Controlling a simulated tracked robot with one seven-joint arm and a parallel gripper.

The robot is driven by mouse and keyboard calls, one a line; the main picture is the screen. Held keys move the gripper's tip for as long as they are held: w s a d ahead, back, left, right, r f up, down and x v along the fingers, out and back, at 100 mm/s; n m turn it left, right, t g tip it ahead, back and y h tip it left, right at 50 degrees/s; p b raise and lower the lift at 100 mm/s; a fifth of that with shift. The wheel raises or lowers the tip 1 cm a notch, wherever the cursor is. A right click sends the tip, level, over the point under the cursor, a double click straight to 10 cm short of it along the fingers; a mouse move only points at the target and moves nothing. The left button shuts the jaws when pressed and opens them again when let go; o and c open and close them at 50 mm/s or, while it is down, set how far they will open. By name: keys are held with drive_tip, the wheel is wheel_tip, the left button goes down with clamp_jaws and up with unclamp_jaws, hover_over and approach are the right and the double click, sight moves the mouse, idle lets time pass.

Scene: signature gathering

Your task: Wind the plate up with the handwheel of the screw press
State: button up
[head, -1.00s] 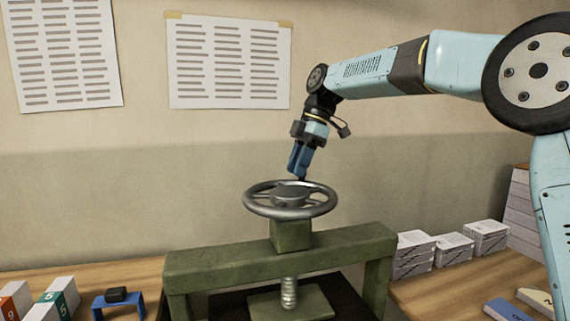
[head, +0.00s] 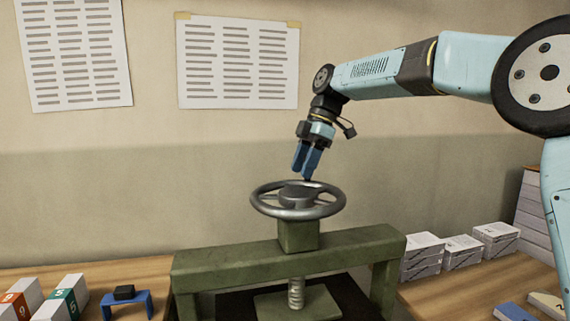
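The screw press has a green frame (head: 215,268) with a grey metal handwheel (head: 264,208) on top. Its threaded screw (head: 296,293) runs down under the crossbeam to a green plate (head: 325,305), cut off by the picture's lower edge. My gripper (head: 304,176) points down at the far side of the handwheel's rim. Its two blue fingers show with a narrow gap between them. A small dark piece shows under the right finger, at the rim. I cannot tell whether the fingers hold it or touch the wheel.
White boxed stacks (head: 463,252) stand on the table right of the press, with blue and cream blocks (head: 513,311) in front. At left are numbered blocks (head: 65,303) and a blue stand (head: 126,303) bearing a dark piece. Two printed sheets (head: 238,62) hang on the wall behind.

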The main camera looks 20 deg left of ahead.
drive_tip(key=v, duration=1.3)
drive_tip(key=shift+r, duration=0.35)
drive_tip(key=shift+w, duration=0.1)
